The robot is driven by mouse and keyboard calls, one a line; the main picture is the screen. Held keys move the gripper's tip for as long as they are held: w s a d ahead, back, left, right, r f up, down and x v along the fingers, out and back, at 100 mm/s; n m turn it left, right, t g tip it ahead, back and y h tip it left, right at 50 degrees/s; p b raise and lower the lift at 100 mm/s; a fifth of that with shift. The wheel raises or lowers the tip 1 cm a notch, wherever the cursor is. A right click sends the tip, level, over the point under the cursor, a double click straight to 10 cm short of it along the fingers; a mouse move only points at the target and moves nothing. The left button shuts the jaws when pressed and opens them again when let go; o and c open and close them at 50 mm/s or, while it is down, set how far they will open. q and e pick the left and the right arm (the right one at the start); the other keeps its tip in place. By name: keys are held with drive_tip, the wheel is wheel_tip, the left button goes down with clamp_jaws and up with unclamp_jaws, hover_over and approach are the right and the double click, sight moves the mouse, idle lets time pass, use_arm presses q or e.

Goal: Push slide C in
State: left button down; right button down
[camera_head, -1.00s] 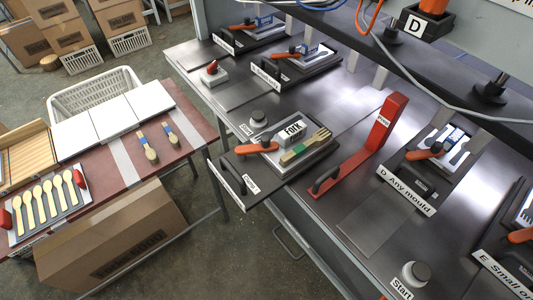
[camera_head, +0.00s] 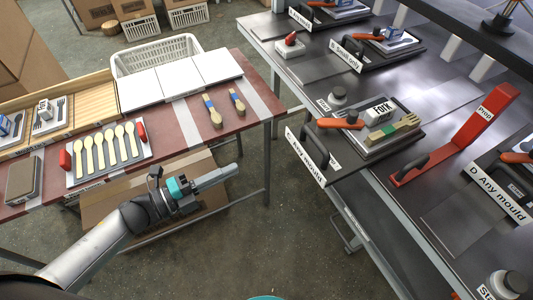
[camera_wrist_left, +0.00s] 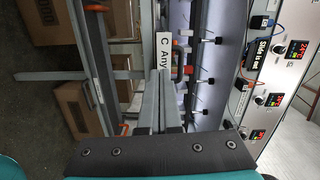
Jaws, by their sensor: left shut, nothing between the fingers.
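Slide C is a dark plate (camera_head: 341,166) with an "Any mould" label (camera_head: 307,157) and a black handle (camera_head: 303,140) at its front. It juts out past the front edge of the press bench. On it sit a FORK mould block (camera_head: 379,110), an orange-handled clamp (camera_head: 341,123) and a wooden fork with a green band (camera_head: 393,128). My left gripper (camera_head: 234,170) is shut and empty, left of the slide and apart from it, over the gap between the tables. In the wrist view, its fingers (camera_wrist_left: 160,105) point toward the "C Any" label (camera_wrist_left: 162,62). My right gripper is not in view.
The side table (camera_head: 180,125) at left holds spoons, brushes and white boards. A cardboard box (camera_head: 150,190) stands under it. The floor gap between the tables is open.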

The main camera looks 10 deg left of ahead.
use_arm(q)
drive_tip(key=r+m, duration=0.1)
drive_tip(key=m, duration=0.1)
drive_tip(key=h, duration=0.1)
approach(297, 144)
drive_tip(key=shift+g, duration=0.4)
drive_tip(key=x, duration=0.5)
drive_tip(key=shift+w+d+r, duration=0.2)
drive_tip(key=shift+w+d, duration=0.05)
drive_tip(key=shift+w, duration=0.1)
drive_tip(key=shift+w+d, duration=0.25)
drive_tip(key=shift+d, duration=0.15)
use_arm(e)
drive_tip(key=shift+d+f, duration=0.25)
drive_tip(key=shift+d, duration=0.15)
use_arm(q)
drive_tip(key=shift+w, duration=0.1)
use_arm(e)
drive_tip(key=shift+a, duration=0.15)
